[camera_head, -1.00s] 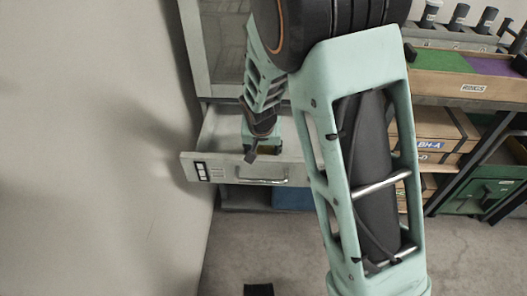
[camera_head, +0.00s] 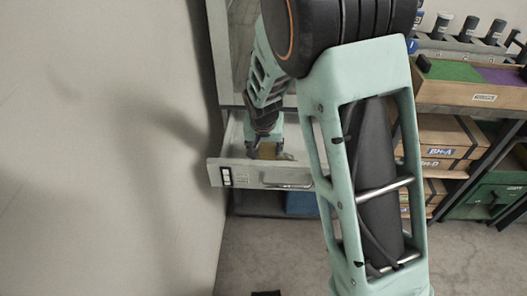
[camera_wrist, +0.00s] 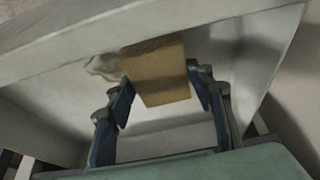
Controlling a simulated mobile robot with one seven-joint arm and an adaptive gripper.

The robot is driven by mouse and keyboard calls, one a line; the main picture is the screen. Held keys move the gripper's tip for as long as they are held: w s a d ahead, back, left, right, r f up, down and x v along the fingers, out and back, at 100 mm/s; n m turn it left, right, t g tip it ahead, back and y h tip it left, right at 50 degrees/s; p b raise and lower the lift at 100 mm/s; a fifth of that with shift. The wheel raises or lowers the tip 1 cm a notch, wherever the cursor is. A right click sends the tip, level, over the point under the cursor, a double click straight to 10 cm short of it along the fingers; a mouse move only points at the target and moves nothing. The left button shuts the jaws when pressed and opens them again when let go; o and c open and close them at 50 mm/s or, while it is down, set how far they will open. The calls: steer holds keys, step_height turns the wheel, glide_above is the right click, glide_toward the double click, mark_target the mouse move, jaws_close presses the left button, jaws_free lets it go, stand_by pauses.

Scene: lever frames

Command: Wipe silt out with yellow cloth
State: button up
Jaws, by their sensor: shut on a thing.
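The yellow cloth (camera_wrist: 158,72) looks like a folded, flat-faced tan-yellow pad in the wrist view. My gripper (camera_wrist: 160,88) is shut on it, one blue-grey finger at each side. The head view shows the cloth (camera_head: 267,150) and my gripper (camera_head: 264,138) inside an open pale grey drawer (camera_head: 240,174). A greyish-brown patch that looks like silt (camera_wrist: 104,66) lies on the drawer floor left of the cloth in the wrist view. In the head view the patch (camera_head: 286,156) shows just right of the cloth. Whether the cloth touches the floor is unclear.
The drawer's walls stand close around my gripper. A plain wall (camera_head: 110,150) is near on the left. On the right are a shelf with cardboard boxes (camera_head: 440,135), a wooden tray (camera_head: 455,90) and a green cabinet (camera_head: 495,190). My arm hides part of the drawer's right side.

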mark_target(265, 145)
steer(key=shift+r+p, duration=1.35)
steer(key=shift+r, duration=0.95)
